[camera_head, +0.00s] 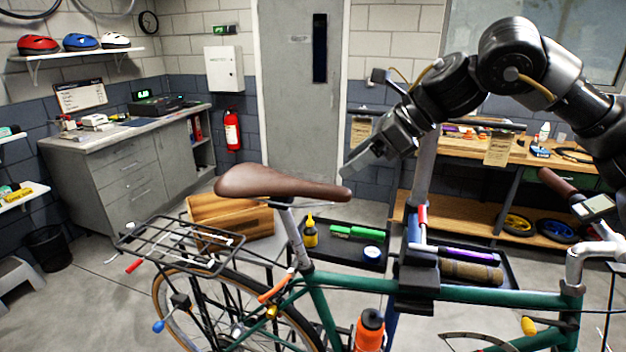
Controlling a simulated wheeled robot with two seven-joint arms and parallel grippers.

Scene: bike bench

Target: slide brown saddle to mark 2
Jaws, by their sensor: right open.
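The brown saddle (282,182) sits on a silver seatpost (295,236) above the green bike frame, its nose pointing right. The seatpost goes down into the frame near an orange-handled lever (277,288). Mark numbers on the post are too small to read. My right gripper (350,172) comes in from the upper right and is open, with its fingertips just above and beside the saddle's nose. I cannot tell whether it touches the saddle. My left gripper is not in view.
A black rear rack (185,243) stands left of the seatpost. A tool tray (345,262) with a yellow bottle (310,232) is behind it. A repair stand clamp (415,275) holds the frame. A wooden crate (232,222) is on the floor behind.

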